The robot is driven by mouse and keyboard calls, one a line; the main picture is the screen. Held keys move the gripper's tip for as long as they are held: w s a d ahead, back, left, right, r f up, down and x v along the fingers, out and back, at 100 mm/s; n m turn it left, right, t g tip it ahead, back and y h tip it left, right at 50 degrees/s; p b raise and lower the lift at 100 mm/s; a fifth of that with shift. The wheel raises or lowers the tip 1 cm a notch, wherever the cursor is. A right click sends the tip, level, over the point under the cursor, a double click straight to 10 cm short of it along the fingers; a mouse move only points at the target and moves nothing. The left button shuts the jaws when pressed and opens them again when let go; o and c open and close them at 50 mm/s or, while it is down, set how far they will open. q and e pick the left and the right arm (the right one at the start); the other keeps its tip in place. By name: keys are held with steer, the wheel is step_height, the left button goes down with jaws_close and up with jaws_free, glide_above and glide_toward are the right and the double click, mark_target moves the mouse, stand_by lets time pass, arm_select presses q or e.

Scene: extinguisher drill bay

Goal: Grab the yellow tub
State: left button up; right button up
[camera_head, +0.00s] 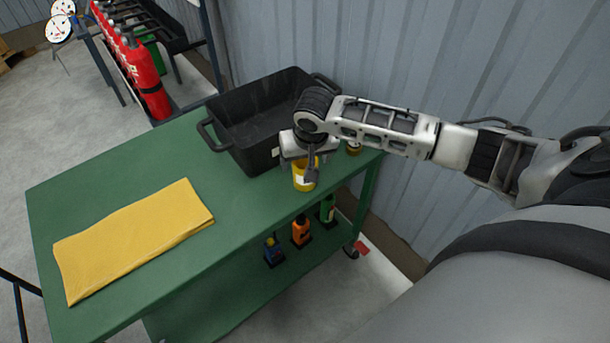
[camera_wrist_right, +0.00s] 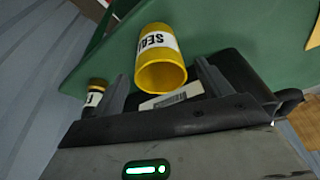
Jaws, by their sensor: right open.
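The yellow tub (camera_head: 301,182) stands near the right end of the green table's front edge. In the right wrist view, the yellow tub (camera_wrist_right: 162,72) has a white label with dark letters, partly hidden at the edge, and its round end faces the camera. My right gripper (camera_head: 307,170) is at the tub from above, partly covering it in the head view. In the right wrist view its two fingers (camera_wrist_right: 164,82) are apart, one on either side of the tub's near end. I cannot tell whether they touch it. My left gripper is not in view.
A black bin (camera_head: 240,145) stands just behind the tub. A small labelled jar (camera_head: 353,149) is close by on the right, also in the wrist view (camera_wrist_right: 95,97). A folded yellow cloth (camera_head: 135,235) lies left on the green table (camera_head: 215,245). Bottles (camera_head: 301,231) stand on the lower shelf.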

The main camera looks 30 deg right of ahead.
steer(key=x, duration=0.5)
steer(key=shift+s+f, duration=0.1)
steer(key=shift+s, duration=0.05)
steer(key=c, duration=1.2)
steer(key=shift+o, duration=0.2)
